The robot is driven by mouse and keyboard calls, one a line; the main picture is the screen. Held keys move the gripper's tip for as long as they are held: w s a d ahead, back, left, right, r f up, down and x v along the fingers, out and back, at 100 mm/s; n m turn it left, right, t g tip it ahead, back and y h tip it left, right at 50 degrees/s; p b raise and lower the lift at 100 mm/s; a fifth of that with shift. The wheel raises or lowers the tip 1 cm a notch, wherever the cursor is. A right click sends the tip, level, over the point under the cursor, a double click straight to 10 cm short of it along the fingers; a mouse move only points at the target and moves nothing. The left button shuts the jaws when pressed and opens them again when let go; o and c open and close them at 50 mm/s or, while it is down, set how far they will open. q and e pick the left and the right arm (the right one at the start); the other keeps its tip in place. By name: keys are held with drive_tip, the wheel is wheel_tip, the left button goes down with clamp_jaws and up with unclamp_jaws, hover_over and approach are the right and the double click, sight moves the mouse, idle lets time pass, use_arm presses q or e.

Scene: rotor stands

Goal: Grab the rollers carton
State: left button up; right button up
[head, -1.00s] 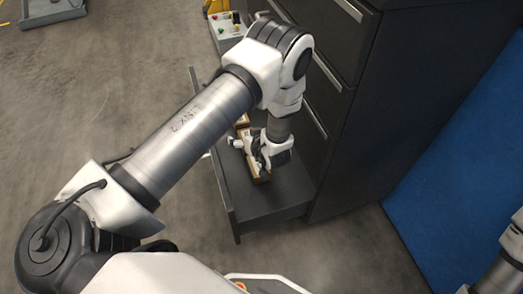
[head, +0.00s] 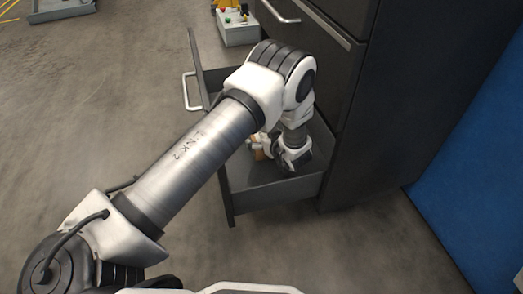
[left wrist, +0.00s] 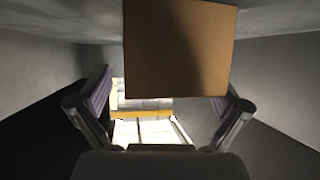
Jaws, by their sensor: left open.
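My left gripper (head: 284,154) reaches down into the open bottom drawer (head: 277,196) of a dark cabinet. In the left wrist view the open left gripper (left wrist: 163,98) has its two fingers apart. A plain brown carton face (left wrist: 180,50) fills the upper middle of that view, beyond the fingertips. A pale box with a yellow-brown edge (left wrist: 143,112) shows lower down, between the fingers. In the head view a brown carton (head: 258,150) is partly hidden by my arm and gripper. I cannot tell which carton holds the rollers. My right gripper is not in view.
The dark drawer walls (left wrist: 40,80) stand close on both sides of my left gripper. The cabinet (head: 385,120) rises behind and to the right. A grey box with coloured buttons (head: 237,27) is on the floor beyond. A blue panel (head: 480,190) is at right.

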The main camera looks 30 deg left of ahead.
use_arm(q)
drive_tip(key=shift+w+a+f, duration=0.25)
drive_tip(key=shift+a+f, duration=0.2)
drive_tip(key=shift+a+r, duration=0.1)
drive_tip(key=shift+r, duration=0.1)
drive_tip(key=c, duration=1.4)
